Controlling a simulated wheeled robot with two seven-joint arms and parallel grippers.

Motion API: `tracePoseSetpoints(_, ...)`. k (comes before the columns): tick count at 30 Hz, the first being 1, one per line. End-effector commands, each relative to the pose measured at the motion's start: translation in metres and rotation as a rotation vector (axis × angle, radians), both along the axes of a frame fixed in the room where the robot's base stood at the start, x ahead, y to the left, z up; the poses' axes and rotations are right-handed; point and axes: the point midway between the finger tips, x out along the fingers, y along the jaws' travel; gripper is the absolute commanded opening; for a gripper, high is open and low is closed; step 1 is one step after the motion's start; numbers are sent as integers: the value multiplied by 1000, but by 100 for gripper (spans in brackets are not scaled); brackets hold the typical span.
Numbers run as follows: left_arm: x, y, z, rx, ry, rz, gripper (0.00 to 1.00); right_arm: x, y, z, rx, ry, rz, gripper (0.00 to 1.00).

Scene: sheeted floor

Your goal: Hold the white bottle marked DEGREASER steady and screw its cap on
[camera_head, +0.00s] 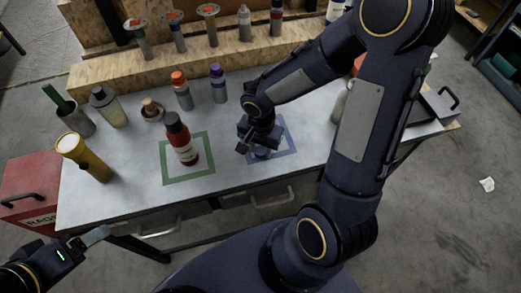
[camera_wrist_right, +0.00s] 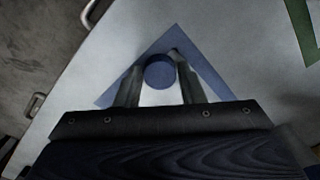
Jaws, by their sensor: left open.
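My right gripper (camera_head: 252,150) points down over the blue square outline on the table. A round blue cap (camera_wrist_right: 160,71) lies between its two fingers (camera_wrist_right: 158,82); it also shows under the gripper in the head view (camera_head: 262,153). The fingers are apart, one on each side of the cap, and I cannot tell whether they touch it. I cannot read DEGREASER on any bottle. A white bottle (camera_head: 337,9) at the top edge is partly cut off. My left gripper (camera_head: 88,243) is open and empty, off the table's front left.
Orange-capped (camera_head: 181,90) and purple-capped (camera_head: 218,84) bottles stand behind. A yellow flashlight (camera_head: 83,157), a dark cup (camera_head: 73,118) and a grey-capped bottle (camera_head: 108,106) stand at left. A wooden shelf (camera_head: 150,66) runs along the back. My right arm hides much of the table's right side.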

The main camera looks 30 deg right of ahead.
Motion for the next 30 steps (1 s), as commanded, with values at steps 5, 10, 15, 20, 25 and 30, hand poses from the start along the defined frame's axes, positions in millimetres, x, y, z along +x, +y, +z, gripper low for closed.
tracePoseSetpoints(5,0,0,0,0,0,0,75,0,0,0,0,0,0,12)
tracePoseSetpoints(10,0,0,0,0,0,0,75,0,0,0,0,0,0,9)
tracePoseSetpoints(15,0,0,0,0,0,0,75,0,0,4,-1,-2,0,9)
tracePoseSetpoints(20,0,0,3,0,0,0,75,1,-1,19,-1,-5,-1,9)
tracePoseSetpoints(25,0,0,2,0,0,0,75,-13,-4,50,-1,-10,-3,9)
tracePoseSetpoints(30,0,0,3,0,0,0,75,-46,-12,90,-1,-11,-3,9)
